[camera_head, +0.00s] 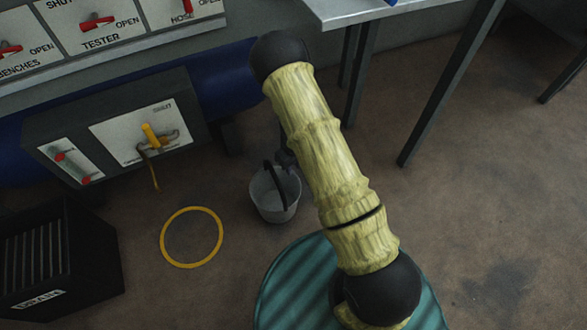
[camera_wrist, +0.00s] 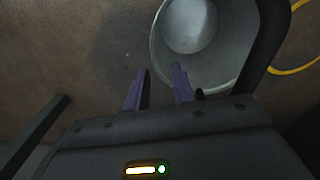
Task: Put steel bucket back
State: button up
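The grey steel bucket (camera_head: 275,205) stands upright on the floor, outside the yellow ring (camera_head: 191,237) to its left. Its dark handle (camera_head: 274,184) stands up over the mouth. In the wrist view the bucket (camera_wrist: 215,68) is seen from above, with the handle (camera_wrist: 265,45) arching on the right. My gripper (camera_wrist: 161,71) is open. Its left finger appears outside the bucket and its right finger overlaps the mouth, with the near-left rim between them. I cannot tell whether either finger touches. In the head view my gripper is mostly hidden behind my arm.
A labelled dark box (camera_head: 60,255) stands at the left. A grey control unit (camera_head: 115,130) with a yellow lever is behind the ring. A metal-topped table (camera_head: 370,12) stands at the back right. A round teal surface (camera_head: 290,285) is in front.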

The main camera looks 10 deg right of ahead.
notch_tip(320, 180, up, 4)
jog(key=shift+f+p, duration=0.15)
jog(key=shift+p, duration=0.45)
jog(key=shift+s, duration=0.1)
dwell(0.3)
